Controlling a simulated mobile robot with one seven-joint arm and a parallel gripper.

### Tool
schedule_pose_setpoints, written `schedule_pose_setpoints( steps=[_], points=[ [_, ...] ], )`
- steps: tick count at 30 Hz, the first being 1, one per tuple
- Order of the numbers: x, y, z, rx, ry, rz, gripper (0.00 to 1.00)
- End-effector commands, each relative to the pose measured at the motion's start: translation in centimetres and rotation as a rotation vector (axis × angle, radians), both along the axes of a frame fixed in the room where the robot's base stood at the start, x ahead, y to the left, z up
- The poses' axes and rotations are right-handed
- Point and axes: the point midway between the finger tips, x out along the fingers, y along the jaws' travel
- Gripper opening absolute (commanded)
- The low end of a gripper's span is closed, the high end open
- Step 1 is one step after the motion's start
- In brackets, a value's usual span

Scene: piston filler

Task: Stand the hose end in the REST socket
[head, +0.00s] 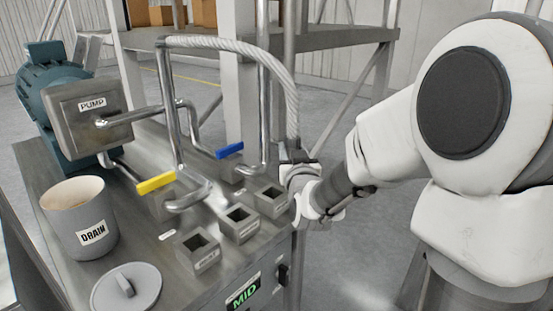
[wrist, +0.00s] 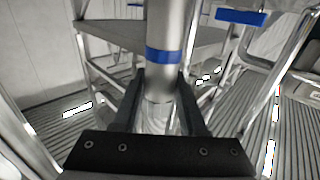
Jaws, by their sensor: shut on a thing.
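The braided hose (head: 285,75) arches from the pipework down to my gripper (head: 291,168) at the bench's right edge. In the wrist view, my gripper (wrist: 160,82) is shut on the hose end (wrist: 162,57), a metal tube with a blue band, with one black finger on each side. Three square, open-topped sockets stand in a row on the bench: a near one (head: 198,253), a middle one (head: 240,225) and a far one (head: 272,200). Their labels are too small to read, so I cannot tell which is REST. My gripper is behind and right of the far socket.
A yellow-handled valve (head: 156,183) and a blue-handled valve (head: 230,150) sit on pipes left of the sockets. A DRAIN pot (head: 78,215), a loose lid (head: 127,288) and the PUMP box (head: 88,117) are farther left. A green MID display (head: 243,296) is on the bench front.

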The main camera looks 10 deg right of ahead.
Motion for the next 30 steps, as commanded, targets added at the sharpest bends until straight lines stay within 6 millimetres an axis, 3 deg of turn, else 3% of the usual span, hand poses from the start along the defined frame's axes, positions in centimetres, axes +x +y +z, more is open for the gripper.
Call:
schedule_pose_setpoints(
  steps=[6,12,30],
  points=[
    [-1.9,-3.9,2.8,-0.005,-0.005,-0.004,0.0],
    [-2.7,-5.6,3.9,-0.001,-0.004,-0.001,0.0],
    [-3.0,-6.1,8.3,-0.001,-0.003,0.001,0.0]
  ],
)
